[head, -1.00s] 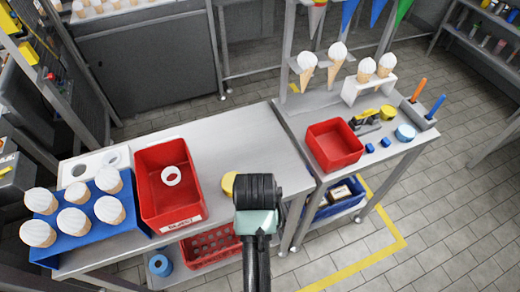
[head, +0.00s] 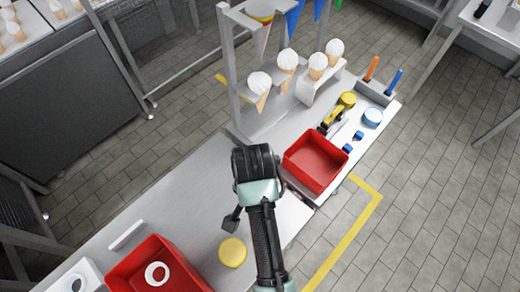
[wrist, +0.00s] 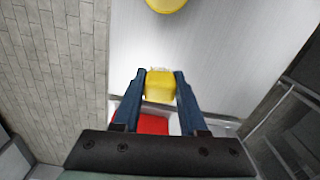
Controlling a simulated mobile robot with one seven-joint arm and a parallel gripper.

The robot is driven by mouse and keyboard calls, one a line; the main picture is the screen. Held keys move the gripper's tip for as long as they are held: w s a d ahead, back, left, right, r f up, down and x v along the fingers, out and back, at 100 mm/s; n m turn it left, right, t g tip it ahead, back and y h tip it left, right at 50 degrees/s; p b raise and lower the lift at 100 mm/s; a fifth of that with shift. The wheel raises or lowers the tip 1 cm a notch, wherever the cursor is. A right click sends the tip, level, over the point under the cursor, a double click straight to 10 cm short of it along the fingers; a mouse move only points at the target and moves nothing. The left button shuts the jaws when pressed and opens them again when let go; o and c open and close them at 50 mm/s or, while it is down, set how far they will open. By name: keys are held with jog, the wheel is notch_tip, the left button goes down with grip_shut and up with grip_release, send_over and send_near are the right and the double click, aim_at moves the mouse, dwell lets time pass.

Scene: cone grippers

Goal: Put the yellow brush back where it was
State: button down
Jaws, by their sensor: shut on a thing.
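In the wrist view, my gripper (wrist: 160,76) is shut on a yellow block-shaped thing, which I take to be the yellow brush (wrist: 159,88). The brush sits between the two dark blue fingers, with a pale ragged edge at its top. In the head view, my arm's end is over the front table, left of the small red bin (head: 315,163).
A yellow disc (head: 232,252) lies on the front table (head: 180,215); a large red bin (head: 125,270) holds a white ring. Beyond the small bin are blue blocks, a yellow roll (head: 347,100), a blue roll (head: 373,118) and a rack of cones (head: 318,70).

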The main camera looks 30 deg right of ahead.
jog(key=shift+s+d+r+m, duration=0.1)
jog(key=shift+s+d+m, duration=0.2)
jog(key=shift+d+m, duration=0.25)
jog(key=shift+s+f+m, duration=0.15)
jog(key=shift+f+m, duration=0.1)
jog(key=shift+f, duration=0.1)
notch_tip(320, 180, down, 9)
jog(key=shift+f+p, duration=0.15)
jog(key=shift+p, duration=0.35)
jog(key=shift+f, duration=0.2)
jog(key=shift+c, duration=2.2)
grip_release()
notch_tip(320, 180, up, 12)
jog(key=shift+r, duration=0.25)
